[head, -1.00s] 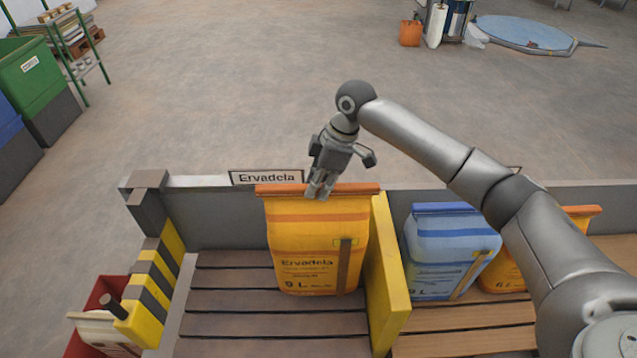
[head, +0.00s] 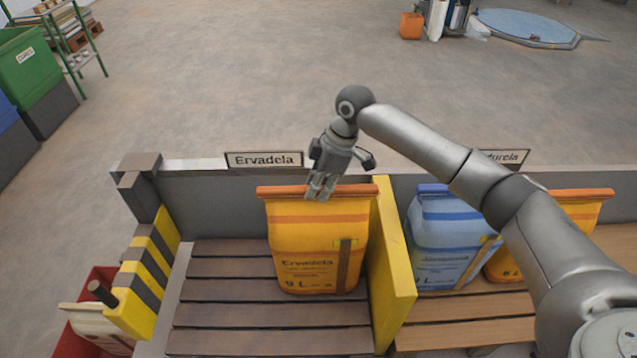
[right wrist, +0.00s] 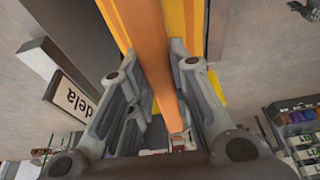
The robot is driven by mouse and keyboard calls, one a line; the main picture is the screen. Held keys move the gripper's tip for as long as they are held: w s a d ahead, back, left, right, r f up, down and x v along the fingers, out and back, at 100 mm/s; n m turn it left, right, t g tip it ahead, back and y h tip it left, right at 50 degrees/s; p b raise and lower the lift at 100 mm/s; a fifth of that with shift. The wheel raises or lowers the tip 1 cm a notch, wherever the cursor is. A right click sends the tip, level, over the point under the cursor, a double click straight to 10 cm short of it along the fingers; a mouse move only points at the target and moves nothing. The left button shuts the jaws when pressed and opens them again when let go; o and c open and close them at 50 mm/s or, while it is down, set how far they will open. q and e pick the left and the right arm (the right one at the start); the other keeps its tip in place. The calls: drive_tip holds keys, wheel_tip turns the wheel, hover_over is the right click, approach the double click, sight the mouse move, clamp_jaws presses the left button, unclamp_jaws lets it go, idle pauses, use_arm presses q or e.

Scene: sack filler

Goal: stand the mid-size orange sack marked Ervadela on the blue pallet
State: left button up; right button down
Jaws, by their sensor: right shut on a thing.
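The orange sack marked Ervadela (head: 305,235), labelled 9 L, is upright in the left bay of the slatted rack, left of a yellow divider (head: 392,255). My right gripper (head: 320,195) is above it, shut on its folded orange top edge. In the right wrist view the top fold (right wrist: 155,65) runs between the fingers of the right gripper (right wrist: 165,95). I cannot tell whether the sack's base touches the slats. My left gripper is out of view. I see no blue pallet.
A blue sack (head: 440,240) and another orange sack (head: 575,208) stand right of the divider, partly behind my right arm. A grey back board (head: 210,200) and a striped yellow-black post (head: 145,265) bound the bay. A red bin (head: 75,340) is at lower left. Open floor lies behind.

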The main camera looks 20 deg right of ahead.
drive_tip(key=shift+w+r, duration=0.1)
drive_tip(key=shift+r, duration=0.05)
drive_tip(key=c, duration=1.3)
unclamp_jaws()
drive_tip(key=shift+o, duration=0.2)
drive_tip(key=shift+s+f, duration=0.2)
drive_tip(key=shift+f, duration=0.05)
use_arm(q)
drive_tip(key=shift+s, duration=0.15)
use_arm(e)
drive_tip(key=w+v, duration=0.1)
drive_tip(key=v, duration=1.1)
drive_tip(key=shift+s+r, duration=0.2)
drive_tip(key=shift+s, duration=0.25)
